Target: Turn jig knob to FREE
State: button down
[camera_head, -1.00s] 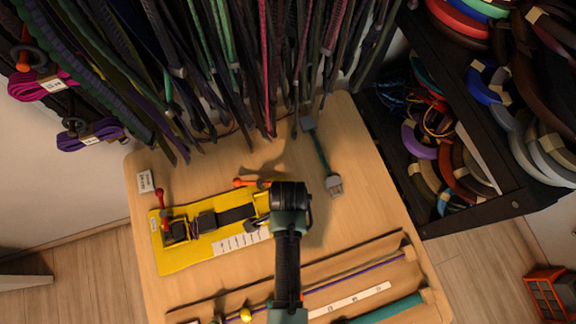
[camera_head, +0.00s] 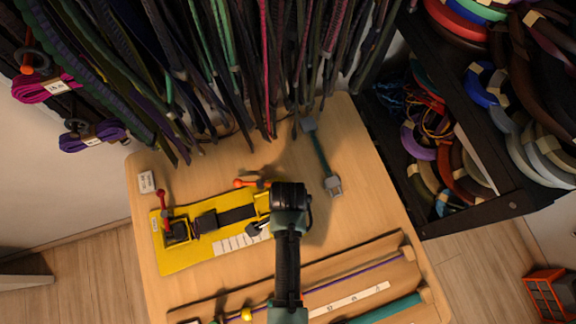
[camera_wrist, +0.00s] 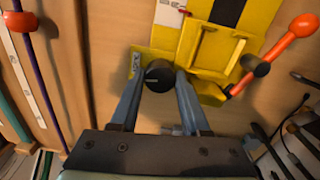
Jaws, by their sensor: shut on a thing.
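The yellow jig (camera_head: 185,262) lies on the left of the table, with a dark strap along its middle. Its black round knob (camera_wrist: 158,75) shows in the wrist view at the jig's end, beside a small marked yellow plate (camera_wrist: 135,65) that I cannot read. My gripper (camera_wrist: 160,80) is shut on the knob, one finger on each side. In the head view my wrist covers the jig's right end, so the knob is not clear there. An orange-tipped lever (camera_wrist: 285,52) stands beside the knob; it also shows in the head view (camera_head: 245,183). A red lever (camera_head: 163,197) is at the left end.
A teal cord with grey ends (camera_head: 320,155) lies behind my wrist. A small white labelled block (camera_head: 146,182) sits at the left edge. Cords and rods lie along the table's front (camera_head: 340,285). Hanging cords (camera_head: 230,60) crowd the back; a dark shelf (camera_head: 480,210) stands right.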

jog(key=n+p, duration=0.2)
jog(key=n, duration=0.2)
jog(key=shift+r, duration=0.15)
jog(key=n+p, duration=0.2)
jog(key=n, duration=0.2)
jog(key=shift+n, duration=0.4)
jog(key=n+p, duration=0.1)
jog(key=n, duration=0.3)
jog(key=shift+n+p, duration=0.45)
jog(key=shift+n, duration=1.45)
jog(key=shift+c, duration=1.9)
grip_release()
